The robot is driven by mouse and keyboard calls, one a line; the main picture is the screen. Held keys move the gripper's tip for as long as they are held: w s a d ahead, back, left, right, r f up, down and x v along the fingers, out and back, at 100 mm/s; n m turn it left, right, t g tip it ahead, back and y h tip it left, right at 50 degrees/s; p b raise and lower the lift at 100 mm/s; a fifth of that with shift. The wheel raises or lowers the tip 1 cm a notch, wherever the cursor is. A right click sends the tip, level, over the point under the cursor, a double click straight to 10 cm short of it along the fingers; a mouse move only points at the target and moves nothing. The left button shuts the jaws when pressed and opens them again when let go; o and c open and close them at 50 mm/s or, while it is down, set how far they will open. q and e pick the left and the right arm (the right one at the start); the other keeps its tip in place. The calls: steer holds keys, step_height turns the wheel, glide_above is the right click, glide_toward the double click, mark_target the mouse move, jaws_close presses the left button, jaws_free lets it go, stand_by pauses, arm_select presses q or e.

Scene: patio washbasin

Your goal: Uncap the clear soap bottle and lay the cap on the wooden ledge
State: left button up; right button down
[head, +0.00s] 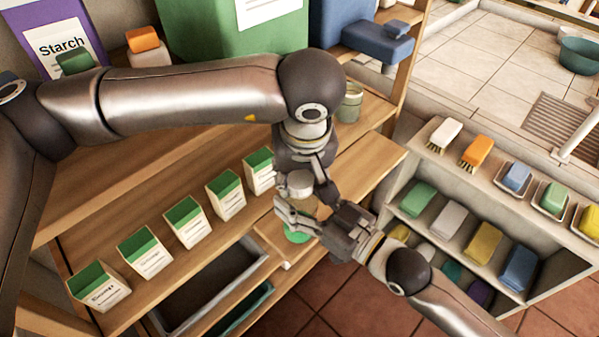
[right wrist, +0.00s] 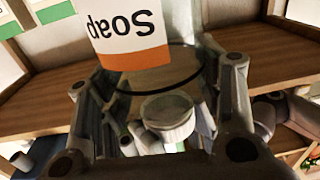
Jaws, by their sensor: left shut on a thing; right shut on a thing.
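The clear soap bottle, with a white and orange Soap label (right wrist: 130,40), shows upside down in the right wrist view. In the head view the grippers mostly hide it. A pale round cap (head: 299,183) is at the bottle's top; it also shows in the right wrist view (right wrist: 167,112). I cannot tell whether it is still seated on the neck. My left gripper (head: 303,181) comes down from above and is shut on the cap. My right gripper (head: 318,222) comes from the lower right and is shut on the bottle. The wooden ledge (head: 372,160) is beside them.
Several green-topped cartons (head: 187,221) line the plank at the left. A green glass (head: 350,103) stands behind the left wrist. A grey shelf unit (head: 447,155) with brushes and soaps is at the right. A green round thing (head: 297,236) is below the grippers. The right ledge has bare room.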

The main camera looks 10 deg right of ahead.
arm_select(q)
steer(key=n+y, duration=0.1)
steer(key=n, duration=0.4)
steer(key=shift+n, duration=0.3)
steer(key=shift+n+g+y, duration=0.3)
steer(key=shift+n+y, duration=0.2)
steer(key=shift+n, duration=0.7)
steer(key=o, duration=1.1)
